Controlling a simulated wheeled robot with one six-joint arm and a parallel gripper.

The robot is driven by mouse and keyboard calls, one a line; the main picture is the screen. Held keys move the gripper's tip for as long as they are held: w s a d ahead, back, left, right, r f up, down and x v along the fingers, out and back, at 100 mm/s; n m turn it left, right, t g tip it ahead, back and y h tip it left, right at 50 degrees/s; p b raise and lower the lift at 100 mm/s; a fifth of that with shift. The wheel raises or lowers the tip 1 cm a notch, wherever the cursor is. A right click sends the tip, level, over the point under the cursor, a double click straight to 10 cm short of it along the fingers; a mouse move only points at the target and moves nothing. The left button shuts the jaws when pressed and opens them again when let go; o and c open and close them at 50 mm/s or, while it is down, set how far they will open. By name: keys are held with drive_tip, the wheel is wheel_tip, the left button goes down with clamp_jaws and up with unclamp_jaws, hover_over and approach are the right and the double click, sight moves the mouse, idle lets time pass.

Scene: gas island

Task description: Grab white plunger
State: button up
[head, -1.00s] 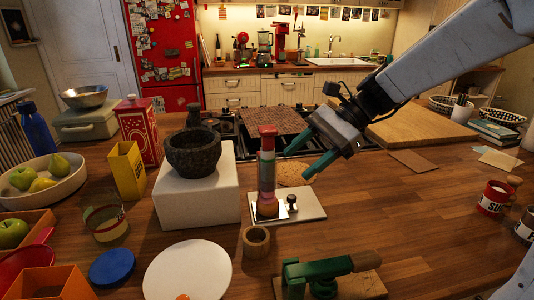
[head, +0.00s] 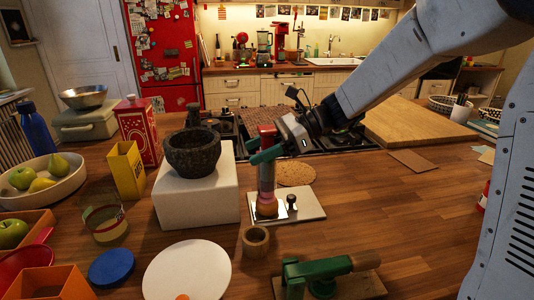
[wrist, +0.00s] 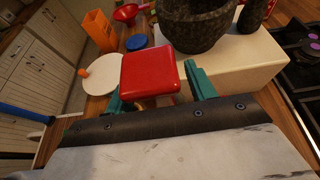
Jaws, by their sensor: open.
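My gripper (head: 258,150) is open, with its green fingers at the upper part of an upright stacked column (head: 267,176) with a red top. In the wrist view the column's square red top (wrist: 149,72) lies between the two fingers, with a gap to the right finger; contact on the left is unclear. The column stands on a pale plate (head: 309,206) with a small dark knob (head: 292,201). I cannot identify a white plunger for certain. A flat white disc (head: 187,272) with a small orange part lies at the counter's front; it also shows in the wrist view (wrist: 62,68).
A stone mortar (head: 192,152) stands on a white block (head: 197,196) just left of the column. A wooden ring (head: 256,242) and a green tool (head: 315,278) are in front. The counter to the right is mostly clear.

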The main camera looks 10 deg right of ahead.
drive_tip(key=c, duration=1.1)
